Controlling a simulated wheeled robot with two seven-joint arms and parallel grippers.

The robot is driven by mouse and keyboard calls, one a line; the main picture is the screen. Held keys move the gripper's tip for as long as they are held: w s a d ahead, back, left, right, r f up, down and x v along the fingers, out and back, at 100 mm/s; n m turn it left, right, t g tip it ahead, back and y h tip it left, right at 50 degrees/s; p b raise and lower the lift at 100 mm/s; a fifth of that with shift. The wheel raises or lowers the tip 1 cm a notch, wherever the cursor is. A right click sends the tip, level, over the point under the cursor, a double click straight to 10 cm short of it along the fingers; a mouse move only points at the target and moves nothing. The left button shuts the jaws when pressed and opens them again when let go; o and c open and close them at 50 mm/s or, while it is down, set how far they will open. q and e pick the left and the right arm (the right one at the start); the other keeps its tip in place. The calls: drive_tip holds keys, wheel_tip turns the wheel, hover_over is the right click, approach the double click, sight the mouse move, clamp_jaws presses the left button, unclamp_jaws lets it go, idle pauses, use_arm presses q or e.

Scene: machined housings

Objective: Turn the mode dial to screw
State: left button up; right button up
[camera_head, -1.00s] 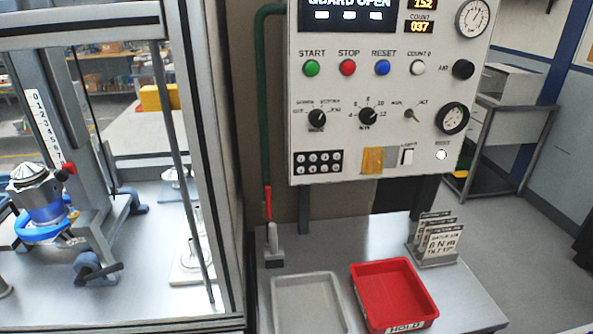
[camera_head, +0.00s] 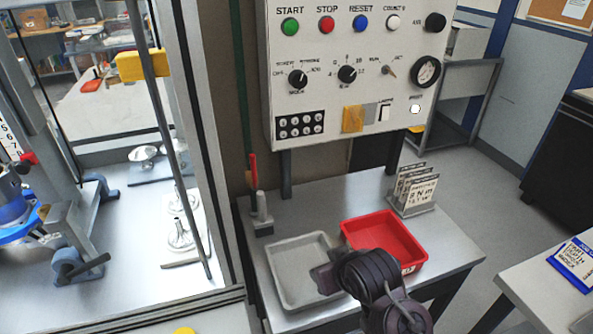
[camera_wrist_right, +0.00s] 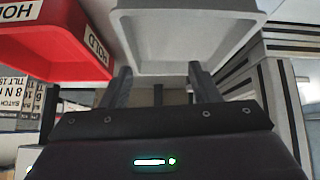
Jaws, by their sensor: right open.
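The mode dial (camera_head: 298,79) is a black knob on the white control panel (camera_head: 330,100), left of a second black knob (camera_head: 347,74). Small labels, including OFF and SCREW, surround it. Its pointer is too small to read surely. My right gripper (camera_head: 325,278) is low in the head view, in front of the grey tray and well below the panel. In the right wrist view its two fingers (camera_wrist_right: 160,85) are apart with nothing between them. The dial is not visible in the wrist view. My left gripper is not in view.
A grey tray (camera_head: 277,273) and a red bin (camera_head: 350,238) lie on the metal table (camera_head: 462,246) below the panel. A card holder (camera_head: 414,190) stands behind the bin. A framed guard enclosure (camera_head: 207,170) is at left. Space before the panel looks clear.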

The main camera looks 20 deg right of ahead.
drive_tip(key=w+d+r+t, duration=0.1)
drive_tip(key=w+r+t, duration=0.4)
drive_tip(key=w+r, duration=0.65)
drive_tip(key=m+t, duration=0.1)
drive_tip(key=t, duration=0.4)
approach(300, 80)
drive_tip(key=w, duration=0.1)
drive_tip(key=w+p, duration=0.2)
drive_tip(key=w, duration=0.4)
drive_tip(key=shift+w+p, duration=0.3)
drive_tip(key=shift+p, duration=0.1)
drive_tip(key=shift+w, duration=0.5)
drive_tip(key=c, duration=1)
